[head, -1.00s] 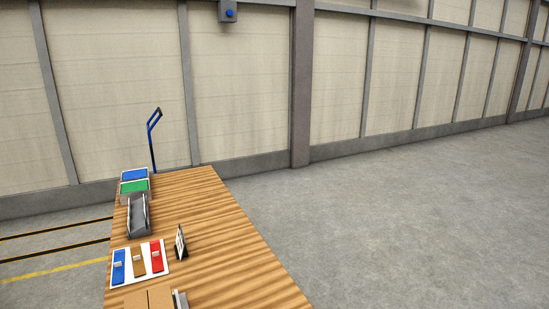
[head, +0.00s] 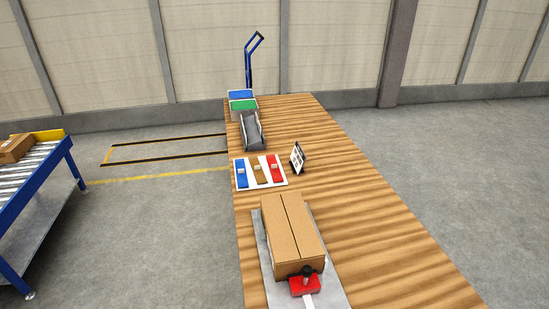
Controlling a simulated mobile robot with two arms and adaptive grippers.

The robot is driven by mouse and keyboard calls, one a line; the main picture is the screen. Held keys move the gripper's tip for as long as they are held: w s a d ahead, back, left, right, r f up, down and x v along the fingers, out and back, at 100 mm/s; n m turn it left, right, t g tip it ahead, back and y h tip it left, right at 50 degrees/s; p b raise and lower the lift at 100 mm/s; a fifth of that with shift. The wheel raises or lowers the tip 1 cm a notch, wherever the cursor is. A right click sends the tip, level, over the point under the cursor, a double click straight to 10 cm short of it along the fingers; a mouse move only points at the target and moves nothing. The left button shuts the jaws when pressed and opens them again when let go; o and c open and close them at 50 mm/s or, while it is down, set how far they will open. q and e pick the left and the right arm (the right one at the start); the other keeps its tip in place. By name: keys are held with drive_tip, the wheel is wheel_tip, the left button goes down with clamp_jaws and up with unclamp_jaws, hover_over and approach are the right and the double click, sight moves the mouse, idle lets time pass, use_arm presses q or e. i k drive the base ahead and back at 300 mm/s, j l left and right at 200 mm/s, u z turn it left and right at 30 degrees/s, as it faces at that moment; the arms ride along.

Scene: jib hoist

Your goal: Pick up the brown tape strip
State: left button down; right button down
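The brown tape strip (head: 260,177) lies on a white board (head: 251,182) on the wooden table, in the head view. It sits between a blue strip (head: 241,180) on its left and a red strip (head: 274,174) on its right. Each strip has a small pale block on it. Neither of my grippers shows in the head view, so their state is hidden.
A closed cardboard box (head: 290,230) stands on a grey plate (head: 263,250) in front, with a red-based device (head: 305,285) at its near end. Behind the strips are a small sign (head: 297,158), a grey chute (head: 251,130) and blue and green bins (head: 243,104). A roller conveyor (head: 30,185) stands left. The table's right side (head: 370,210) is clear.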

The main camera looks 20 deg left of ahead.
sight(258, 172)
drive_tip(key=k+j, duration=0.1)
drive_tip(key=j, duration=0.25)
drive_tip(key=k+j, duration=0.1)
drive_tip(key=j, duration=0.6)
drive_tip(key=k+j, duration=0.15)
drive_tip(key=j, duration=0.2)
drive_tip(key=i+j+z, duration=0.15)
drive_tip(key=i+j, duration=0.15)
drive_tip(key=i+j+z, duration=0.15)
drive_tip(key=j, duration=0.25)
drive_tip(key=i+j+z, duration=0.15)
drive_tip(key=i+j, duration=0.15)
drive_tip(key=i+j+z, duration=0.1)
drive_tip(key=i+j, duration=0.15)
drive_tip(key=j, duration=0.25)
